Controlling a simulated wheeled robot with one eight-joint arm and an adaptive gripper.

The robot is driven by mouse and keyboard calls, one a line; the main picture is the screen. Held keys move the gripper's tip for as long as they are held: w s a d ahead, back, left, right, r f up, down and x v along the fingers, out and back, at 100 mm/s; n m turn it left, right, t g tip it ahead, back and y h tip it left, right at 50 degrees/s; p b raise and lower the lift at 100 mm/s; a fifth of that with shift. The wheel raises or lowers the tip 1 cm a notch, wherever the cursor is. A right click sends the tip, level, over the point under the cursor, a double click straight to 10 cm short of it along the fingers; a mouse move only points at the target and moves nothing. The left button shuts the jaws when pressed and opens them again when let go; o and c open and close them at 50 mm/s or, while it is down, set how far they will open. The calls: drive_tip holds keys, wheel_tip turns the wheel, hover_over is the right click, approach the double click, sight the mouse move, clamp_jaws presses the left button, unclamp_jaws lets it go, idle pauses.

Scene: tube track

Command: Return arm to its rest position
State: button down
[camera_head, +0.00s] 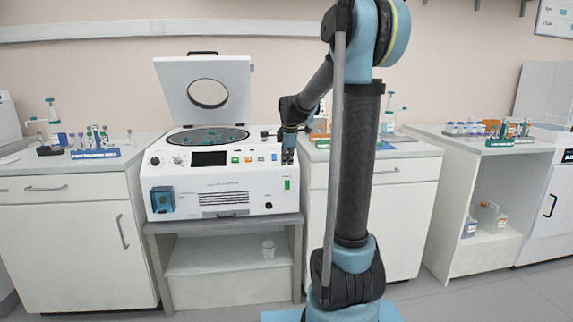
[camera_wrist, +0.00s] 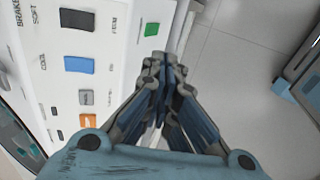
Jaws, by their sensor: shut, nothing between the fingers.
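My gripper (camera_head: 289,154) hangs at the front right corner of the white centrifuge (camera_head: 240,199), its fingers pointing down. The fingers (camera_wrist: 163,75) are shut with nothing between them in the wrist view. The arm is bent, with the upper arm raised beside the dark column and the forearm reaching left toward the machine. In the wrist view the centrifuge's control panel (camera_wrist: 98,75) lies left of the fingers, close by; I cannot tell whether they touch it.
The centrifuge lid (camera_head: 230,92) stands open. A counter (camera_head: 421,150) is right of it, behind my column. Tube racks stand on the left bench (camera_head: 84,155) and the right bench (camera_head: 470,144). Grey floor (camera_head: 500,290) is open at the front right.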

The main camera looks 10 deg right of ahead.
drive_tip(key=s+d+f+m, duration=0.1)
drive_tip(key=s+d+m, duration=0.15)
drive_tip(key=s, duration=0.45)
drive_tip(key=s+d+f+m+g, duration=0.1)
drive_tip(key=s+m, duration=0.2)
drive_tip(key=s, duration=0.4)
drive_tip(key=s+d+f+m, duration=0.1)
drive_tip(key=s+d+m, duration=0.15)
drive_tip(key=s, duration=0.55)
drive_tip(key=s+f+m, duration=0.5)
drive_tip(key=s, duration=0.4)
drive_tip(key=s+d+f+m+g, duration=0.1)
drive_tip(key=s+f+m, duration=0.4)
drive_tip(key=s, duration=0.5)
drive_tip(key=shift+d+f, duration=0.2)
drive_tip(key=shift+f, duration=0.45)
drive_tip(key=shift+w+f, duration=0.2)
drive_tip(key=shift+w, duration=0.2)
